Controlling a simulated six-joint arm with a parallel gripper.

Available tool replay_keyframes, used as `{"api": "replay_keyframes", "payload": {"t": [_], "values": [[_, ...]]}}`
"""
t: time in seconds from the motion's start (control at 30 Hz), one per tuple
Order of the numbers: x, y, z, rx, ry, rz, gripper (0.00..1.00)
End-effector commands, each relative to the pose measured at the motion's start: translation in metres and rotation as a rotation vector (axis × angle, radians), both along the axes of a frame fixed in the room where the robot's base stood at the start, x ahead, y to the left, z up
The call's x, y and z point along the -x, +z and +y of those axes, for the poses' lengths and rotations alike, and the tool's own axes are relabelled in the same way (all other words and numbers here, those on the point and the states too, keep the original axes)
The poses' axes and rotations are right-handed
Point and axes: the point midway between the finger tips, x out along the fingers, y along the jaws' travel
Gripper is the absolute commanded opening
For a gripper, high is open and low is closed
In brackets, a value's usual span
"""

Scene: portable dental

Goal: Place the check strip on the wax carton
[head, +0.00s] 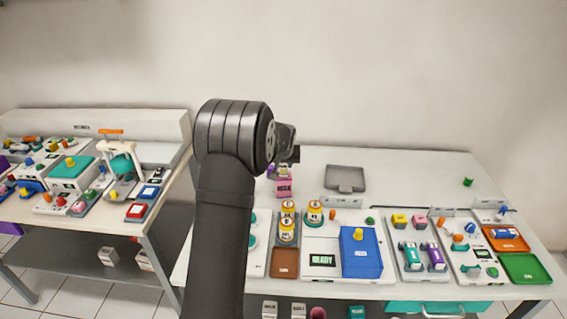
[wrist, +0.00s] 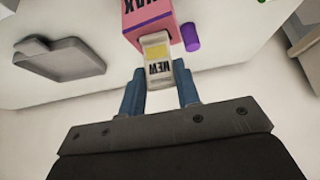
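The check strip (wrist: 157,60), pale with a yellow patch and the word NEW, sits between the two blue fingertips of my gripper (wrist: 160,82) in the wrist view. The fingers close on its sides. The pink wax carton (wrist: 150,14), lettered WAX, is just beyond; the strip's far end overlaps it in the picture, and I cannot tell whether they touch. In the head view the wax carton (head: 284,188) stands on the table, below my gripper (head: 292,154), whose fingers are mostly hidden.
A purple cylinder (wrist: 191,37) is close to the carton's right side in the wrist view. A grey tray (head: 345,179) lies to the carton's right. Yellow-topped jars (head: 314,213) and a blue box (head: 361,252) stand nearer the front. The back right tabletop is mostly clear.

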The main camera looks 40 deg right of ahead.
Motion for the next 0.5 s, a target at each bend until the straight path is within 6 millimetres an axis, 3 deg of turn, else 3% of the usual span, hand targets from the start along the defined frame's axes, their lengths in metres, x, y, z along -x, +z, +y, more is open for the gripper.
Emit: {"api": "replay_keyframes", "payload": {"t": [0.03,0.1,0.5], "values": [[0.0000,0.0005,0.0000,0.000,0.000,0.000,0.40],[0.0000,0.0005,0.0000,0.000,0.000,0.000,0.50],[0.0019,0.0095,0.0017,0.001,0.000,-0.001,0.50]]}}
